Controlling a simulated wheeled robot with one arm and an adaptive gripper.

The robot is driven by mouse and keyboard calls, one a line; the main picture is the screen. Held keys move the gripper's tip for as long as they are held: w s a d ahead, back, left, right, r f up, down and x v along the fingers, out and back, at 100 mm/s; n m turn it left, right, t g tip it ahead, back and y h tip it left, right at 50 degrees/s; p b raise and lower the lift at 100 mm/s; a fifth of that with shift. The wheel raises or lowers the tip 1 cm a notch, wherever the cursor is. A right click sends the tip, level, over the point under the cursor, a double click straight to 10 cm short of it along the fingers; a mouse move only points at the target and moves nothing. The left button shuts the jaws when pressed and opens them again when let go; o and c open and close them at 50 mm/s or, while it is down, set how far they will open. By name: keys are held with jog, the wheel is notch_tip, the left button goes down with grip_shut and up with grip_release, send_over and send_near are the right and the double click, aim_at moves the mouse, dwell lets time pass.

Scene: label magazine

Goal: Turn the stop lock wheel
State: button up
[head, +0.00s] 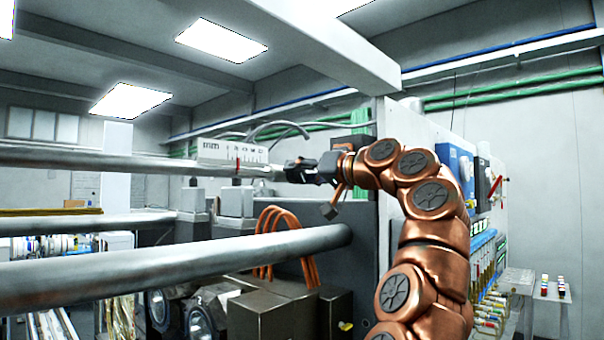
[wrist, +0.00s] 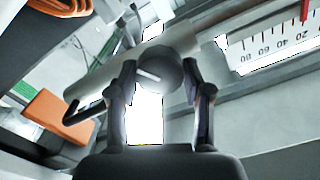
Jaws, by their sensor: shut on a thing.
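The stop lock wheel (wrist: 165,72) is a dark grey round knob with a pale bar mark on its face, in the middle of the wrist view. My gripper (wrist: 159,80) has one finger on each side of it and is shut on its rim. In the head view my gripper (head: 293,172) is at the right end of a white scale (head: 228,153) with a red pointer. The wheel cannot be made out there, behind the fingers. The scale also shows at the upper right of the wrist view (wrist: 270,48), with its numbers and red pointer.
Long grey bars (head: 170,259) cross the left and front of the head view below the gripper. Orange cables (head: 285,235) loop over dark machine blocks underneath. A grey cabinet wall (head: 391,120) stands behind my arm. A black bent rod (wrist: 85,112) lies left of the fingers.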

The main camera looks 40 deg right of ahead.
jog(key=shift+f+n, duration=0.1)
jog(key=shift+n, duration=0.2)
jog(key=o, duration=1.2)
jog(key=shift+c, duration=0.2)
jog(key=shift+s+r, duration=0.2)
jog(key=shift+s, duration=0.2)
jog(key=v, duration=1.1)
jog(key=shift+d+f, duration=0.15)
